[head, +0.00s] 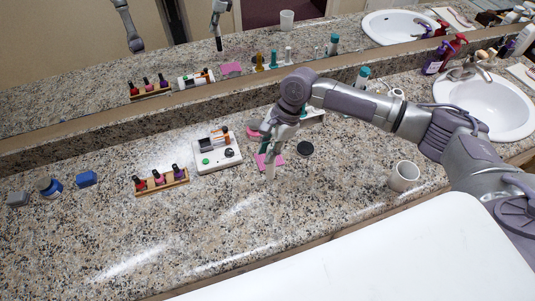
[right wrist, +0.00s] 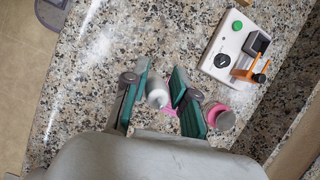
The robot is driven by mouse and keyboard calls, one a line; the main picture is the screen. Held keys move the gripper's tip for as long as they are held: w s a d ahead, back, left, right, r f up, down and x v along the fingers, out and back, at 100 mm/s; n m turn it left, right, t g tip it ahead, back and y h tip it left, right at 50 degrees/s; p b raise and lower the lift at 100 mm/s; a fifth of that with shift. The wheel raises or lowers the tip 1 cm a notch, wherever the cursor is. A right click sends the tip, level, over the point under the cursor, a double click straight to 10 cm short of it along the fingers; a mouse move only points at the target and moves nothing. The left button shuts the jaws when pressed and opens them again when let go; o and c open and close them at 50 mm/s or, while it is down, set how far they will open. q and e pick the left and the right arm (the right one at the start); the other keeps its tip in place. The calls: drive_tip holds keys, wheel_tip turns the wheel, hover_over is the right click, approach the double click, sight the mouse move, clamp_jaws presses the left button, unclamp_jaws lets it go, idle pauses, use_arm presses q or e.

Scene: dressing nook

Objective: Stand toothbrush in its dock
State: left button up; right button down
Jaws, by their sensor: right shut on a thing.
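My right gripper (head: 270,146) points down over the middle of the counter. It is shut on the toothbrush (head: 270,172), a slim pale handle hanging roughly upright below the fingers. In the right wrist view, the rounded grey-white end of the toothbrush (right wrist: 157,93) shows between the green finger pads of my right gripper (right wrist: 163,92). A white piece (head: 314,116) behind my gripper is partly hidden by my arm; I cannot tell whether it is the dock. My left gripper is not directly in view.
A white board (head: 205,160) with a green button stands left of my gripper, beside a rack of small bottles (head: 165,184). A pink square (head: 276,160), a black disc (head: 305,149) and a white cup (head: 404,176) are nearby. The front left counter is clear.

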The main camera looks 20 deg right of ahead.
sight(270, 169)
drive_tip(key=shift+f, duration=1.25)
drive_tip(key=c, duration=0.9)
unclamp_jaws()
drive_tip(key=shift+f, duration=0.1)
